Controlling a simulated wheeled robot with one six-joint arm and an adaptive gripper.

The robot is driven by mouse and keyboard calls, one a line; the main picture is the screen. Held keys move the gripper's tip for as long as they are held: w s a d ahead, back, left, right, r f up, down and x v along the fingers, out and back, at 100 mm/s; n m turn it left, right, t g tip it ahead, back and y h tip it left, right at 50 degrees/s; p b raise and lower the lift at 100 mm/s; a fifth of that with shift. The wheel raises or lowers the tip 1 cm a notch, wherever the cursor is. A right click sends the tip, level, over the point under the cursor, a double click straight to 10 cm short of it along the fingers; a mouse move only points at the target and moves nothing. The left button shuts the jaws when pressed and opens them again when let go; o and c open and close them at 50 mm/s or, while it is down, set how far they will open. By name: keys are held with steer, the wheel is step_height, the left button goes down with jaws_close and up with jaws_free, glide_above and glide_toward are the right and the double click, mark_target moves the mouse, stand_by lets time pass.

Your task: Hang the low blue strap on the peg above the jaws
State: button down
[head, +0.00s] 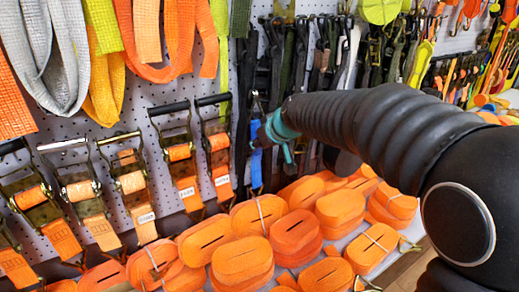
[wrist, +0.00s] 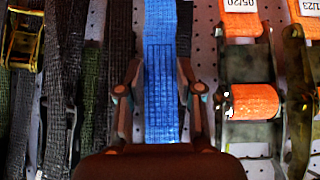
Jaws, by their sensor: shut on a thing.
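The blue strap (head: 256,170) hangs upright against the perforated wall in the head view, left of my arm's end. Its blue webbing (wrist: 160,70) also runs straight up the middle of the wrist view. My gripper (head: 270,134) is at the strap's upper part, shut on it, with one finger on each side of the webbing in the wrist view. A dark hook or fitting shows at the strap's top in the head view. I cannot make out the peg above the jaws in either view.
Orange ratchet straps (head: 180,155) hang left of the blue strap in the head view. Black straps (head: 300,60) hang close behind and right. Orange strap rolls (head: 245,260) fill the shelf below. Grey, orange and yellow loops (head: 50,60) hang upper left.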

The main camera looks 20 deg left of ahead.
steer(key=shift+d+f+b, duration=0.1)
steer(key=shift+f+b, duration=0.4)
steer(key=shift+f, duration=0.75)
steer(key=shift+f, duration=0.2)
steer(key=c, duration=0.7)
jaws_free()
steer(key=shift+c, duration=0.2)
steer(key=shift+r, duration=0.1)
steer(key=p+v, duration=0.1)
steer(key=v, duration=1.2)
steer(key=shift+s+d, duration=0.25)
steer(key=shift+d, duration=0.3)
